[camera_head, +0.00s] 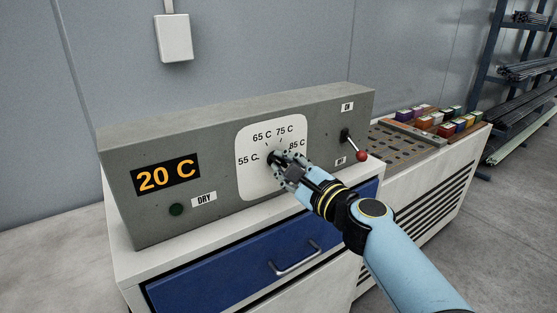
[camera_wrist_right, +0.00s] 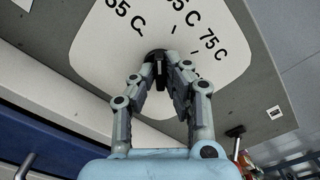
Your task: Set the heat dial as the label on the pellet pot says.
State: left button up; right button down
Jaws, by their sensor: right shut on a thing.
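The heat dial's white plate (camera_head: 258,178) is on the front of a grey control box, with marks 55 C, 65 C, 75 C and 85 C. My right gripper (camera_head: 277,160) is shut on the dark dial knob (camera_wrist_right: 157,57) at the plate's middle. In the head view the gripper hides most of the knob, so I cannot tell which mark it points at. The orange display (camera_head: 166,176) reads 20 C. The pellet pot and its label are not in view. My left gripper is not in view.
A red-tipped lever (camera_head: 354,146) sits right of the dial between two small labels. A DRY label (camera_head: 204,199) is beside a dark green lamp (camera_head: 176,209). Below is a blue drawer (camera_head: 235,262) with a handle. Coloured blocks (camera_head: 424,123) stand on a rack at right.

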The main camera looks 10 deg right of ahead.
jog(key=shift+f, duration=0.1)
jog(key=shift+m, duration=1.1)
jog(key=shift+p, duration=0.3)
jog(key=shift+m+p, duration=0.3)
jog(key=shift+m, duration=0.5)
jog(key=c, duration=1.3)
grip_release()
jog(key=shift+s, duration=0.1)
